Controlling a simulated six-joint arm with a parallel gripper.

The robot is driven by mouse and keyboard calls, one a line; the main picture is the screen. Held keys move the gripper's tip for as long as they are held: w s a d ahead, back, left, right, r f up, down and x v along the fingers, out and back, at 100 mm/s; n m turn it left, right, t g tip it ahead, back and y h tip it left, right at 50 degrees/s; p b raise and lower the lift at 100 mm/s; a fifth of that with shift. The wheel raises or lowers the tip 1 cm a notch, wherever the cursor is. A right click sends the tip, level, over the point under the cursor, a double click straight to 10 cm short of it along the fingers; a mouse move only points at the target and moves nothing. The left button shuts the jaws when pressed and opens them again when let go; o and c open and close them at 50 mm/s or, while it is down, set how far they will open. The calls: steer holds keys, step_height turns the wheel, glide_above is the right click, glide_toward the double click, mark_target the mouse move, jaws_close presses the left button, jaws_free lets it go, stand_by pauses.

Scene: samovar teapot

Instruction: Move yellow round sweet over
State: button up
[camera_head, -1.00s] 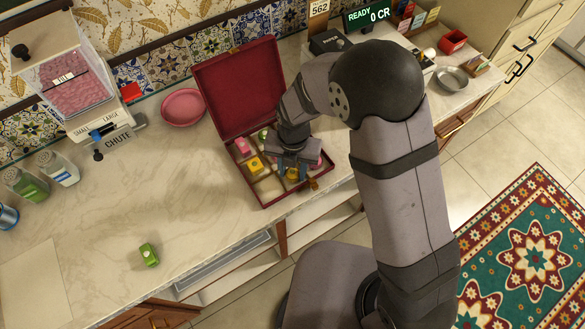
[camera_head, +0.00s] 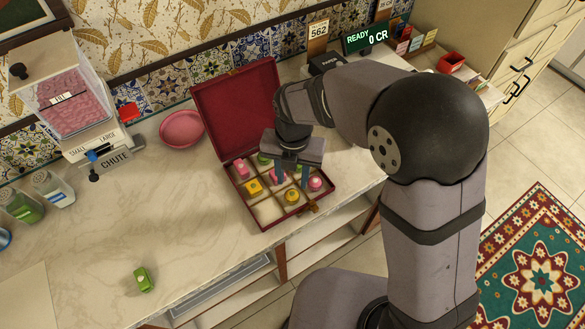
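The yellow round sweet (camera_head: 292,196) sits in a front compartment of the open red box (camera_head: 265,227). My gripper (camera_head: 291,182) is above the box, pointing down. Its two fingers are apart and I see nothing held between them. The fingertips appear just behind and above the yellow round sweet; the exact height is hard to tell. A yellow square sweet (camera_head: 253,187) lies to the left in the box, and a pink round sweet (camera_head: 315,184) to the right. A pink square sweet (camera_head: 241,168) is at the back left. Another pink sweet and green ones are partly hidden by my gripper.
The raised box lid (camera_head: 236,110) stands behind. A green sweet (camera_head: 143,279) lies alone on the counter at lower left. A pink bowl (camera_head: 182,129), a dispenser (camera_head: 75,95) and jars (camera_head: 54,189) stand along the back. The counter left of the box is mostly clear.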

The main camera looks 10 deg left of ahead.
steer(key=shift+r+b, duration=0.35)
steer(key=shift+r, duration=1.85)
steer(key=s+d+f+m, duration=0.1)
steer(key=s+d+m, duration=0.3)
steer(key=d+m, duration=0.8)
steer(key=s+d+f+m, duration=0.2)
steer(key=d+m, duration=1)
steer(key=m, duration=1.2)
steer(key=shift+s+d, duration=0.2)
steer(key=shift+s, duration=0.95)
